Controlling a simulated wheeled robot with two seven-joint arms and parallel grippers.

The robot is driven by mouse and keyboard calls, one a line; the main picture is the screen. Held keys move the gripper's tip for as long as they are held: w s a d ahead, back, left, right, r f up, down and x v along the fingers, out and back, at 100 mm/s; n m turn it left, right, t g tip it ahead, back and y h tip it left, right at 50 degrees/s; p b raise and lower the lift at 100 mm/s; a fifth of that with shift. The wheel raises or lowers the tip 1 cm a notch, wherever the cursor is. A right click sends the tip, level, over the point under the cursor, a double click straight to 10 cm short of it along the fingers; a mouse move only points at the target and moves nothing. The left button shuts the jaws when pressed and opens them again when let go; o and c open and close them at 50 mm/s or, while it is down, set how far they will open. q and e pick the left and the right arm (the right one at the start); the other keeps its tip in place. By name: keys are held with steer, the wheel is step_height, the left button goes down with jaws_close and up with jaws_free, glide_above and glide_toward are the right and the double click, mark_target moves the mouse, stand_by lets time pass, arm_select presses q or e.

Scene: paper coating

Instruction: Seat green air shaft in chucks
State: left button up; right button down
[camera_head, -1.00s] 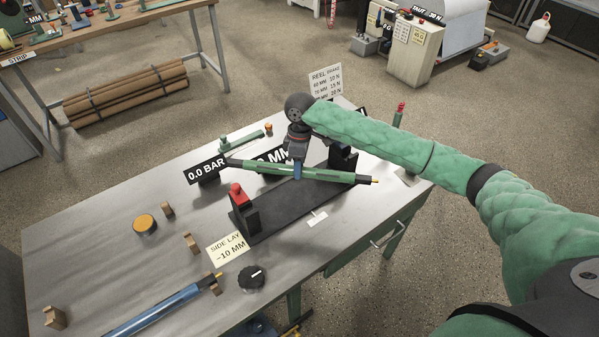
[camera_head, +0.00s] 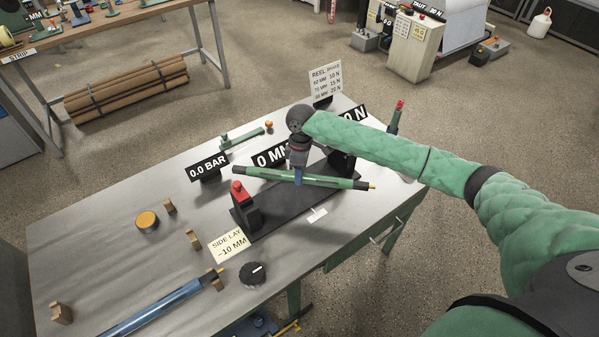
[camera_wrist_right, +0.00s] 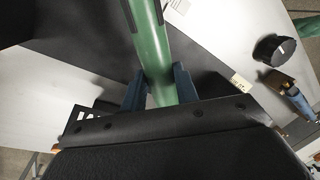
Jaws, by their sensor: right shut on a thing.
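The green air shaft (camera_head: 327,182) is a long green rod with a yellow tip at its right end. My right gripper (camera_head: 298,180) is shut on it near its middle and holds it above the black chuck stand. In the right wrist view the shaft (camera_wrist_right: 149,50) runs between the blue fingers of my right gripper (camera_wrist_right: 161,88). The stand has a black base (camera_head: 285,210), a left chuck block with a red top (camera_head: 243,208) and a right chuck block (camera_head: 343,163), partly behind my arm. The shaft appears apart from both chucks. My left gripper is not in view.
A blue shaft (camera_head: 165,305) lies at the table's front left near wooden blocks. A black knob (camera_head: 253,274), a side lay card (camera_head: 228,245), an orange-topped disc (camera_head: 147,221) and a 0.0 BAR display (camera_head: 207,167) stand around the stand. The table's left part is mostly clear.

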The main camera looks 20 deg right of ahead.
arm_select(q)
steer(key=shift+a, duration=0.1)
arm_select(e)
steer(key=shift+f, duration=0.2)
steer(key=shift+f, duration=0.15)
steer(key=c, duration=1.5)
jaws_free()
steer(key=o, duration=0.4)
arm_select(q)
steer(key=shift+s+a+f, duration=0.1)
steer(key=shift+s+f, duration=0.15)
arm_select(e)
steer(key=shift+o, duration=0.2)
steer(key=shift+r, duration=0.65)
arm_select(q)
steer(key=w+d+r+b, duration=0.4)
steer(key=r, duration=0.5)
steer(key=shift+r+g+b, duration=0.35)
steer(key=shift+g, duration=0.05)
arm_select(e)
step_height(320, 180, up, 12)
steer(key=w+d, duration=0.1)
steer(key=w, duration=0.1)
steer(key=shift+f, duration=0.2)
